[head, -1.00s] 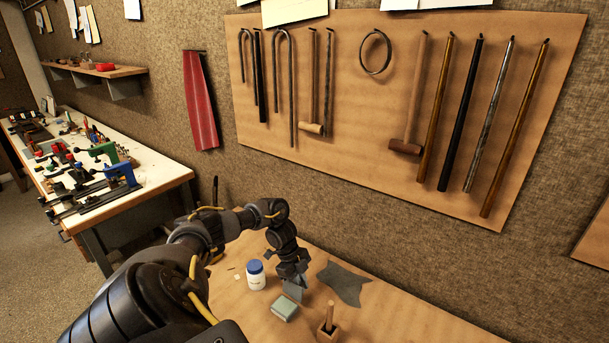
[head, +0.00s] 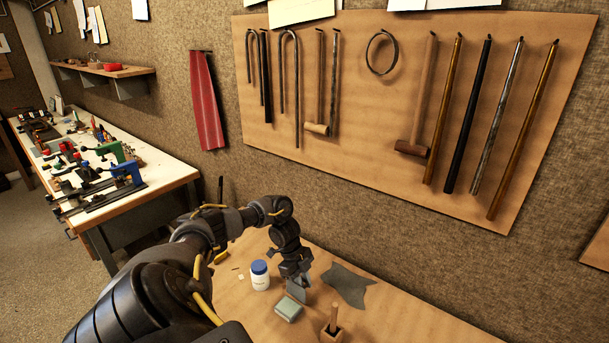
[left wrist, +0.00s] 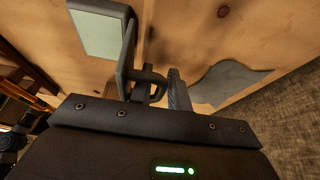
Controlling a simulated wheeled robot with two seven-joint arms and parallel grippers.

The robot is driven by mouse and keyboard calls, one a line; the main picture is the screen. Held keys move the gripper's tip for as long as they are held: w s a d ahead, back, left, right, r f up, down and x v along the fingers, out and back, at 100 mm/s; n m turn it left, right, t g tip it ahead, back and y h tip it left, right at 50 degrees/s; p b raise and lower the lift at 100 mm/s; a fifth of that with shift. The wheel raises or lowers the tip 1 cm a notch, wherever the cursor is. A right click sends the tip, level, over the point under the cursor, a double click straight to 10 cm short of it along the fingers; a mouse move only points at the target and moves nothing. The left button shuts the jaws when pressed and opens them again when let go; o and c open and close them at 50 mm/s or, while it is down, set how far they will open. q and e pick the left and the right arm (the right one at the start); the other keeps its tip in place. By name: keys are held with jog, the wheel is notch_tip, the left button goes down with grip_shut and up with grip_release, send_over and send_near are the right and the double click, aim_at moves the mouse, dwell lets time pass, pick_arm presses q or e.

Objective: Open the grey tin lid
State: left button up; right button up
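The small grey tin (head: 288,310) sits on the wooden bench, and its pale green face shows upward. A grey plate, which looks like its lid (head: 297,290), stands raised along the tin's far side. In the left wrist view the tin (left wrist: 98,30) is at top left, with the raised lid (left wrist: 127,50) seen nearly edge-on at its right. My left gripper (head: 295,277) is right at the lid. In the left wrist view its fingers (left wrist: 150,92) are apart, with the lid beside the left finger; contact is unclear. My right gripper is not in view.
A white jar with a blue cap (head: 260,276) stands left of the tin. A grey cloth-like piece (head: 347,285) lies flat behind. The bench to the right is clear.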

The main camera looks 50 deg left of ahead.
pick_arm(q)
jog(key=b+v, duration=0.1)
jog(key=v, duration=0.8)
jog(key=shift+s+r, duration=0.2)
jog(key=shift+a, duration=0.1)
